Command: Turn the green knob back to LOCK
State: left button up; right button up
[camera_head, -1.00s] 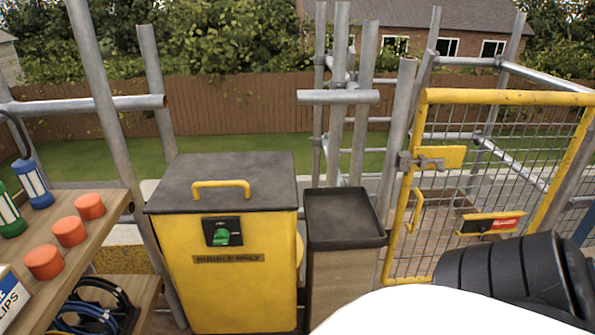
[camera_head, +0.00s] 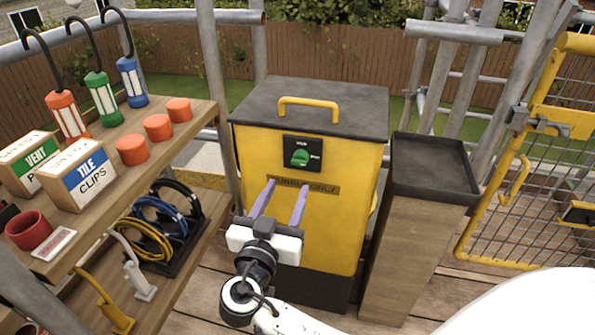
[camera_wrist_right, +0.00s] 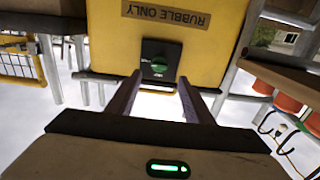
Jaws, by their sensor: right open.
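The green knob (camera_head: 300,158) sits on a black plate (camera_head: 290,140) on the front of the yellow bin (camera_head: 350,215). Small white marks stand above and to the right of the knob, too small to read surely. My right gripper (camera_head: 287,185) is in front of the bin, its two purple fingers apart and empty, pointing up toward the plate from just below the knob. In the right wrist view, which shows the bin upside down, the knob (camera_wrist_right: 158,65) appears between and beyond the fingertips (camera_wrist_right: 160,78). My left gripper is not in view.
A wooden shelf (camera_head: 150,185) on the left holds lamps, orange caps, boxes and cables. A wooden post with a black tray top (camera_head: 435,165) stands close to the bin's right. A yellow mesh gate (camera_head: 540,150) is at the far right. The bin lid has a yellow handle (camera_head: 308,102).

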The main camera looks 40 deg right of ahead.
aim_at(298, 164)
jog(key=x, duration=0.8)
jog(key=shift+w+d, duration=0.2)
jog(key=shift+d, duration=0.05)
jog(key=shift+w+d, duration=0.45)
jog(key=shift+d, duration=0.05)
jog(key=c, duration=1)
jog(key=shift+c, duration=0.2)
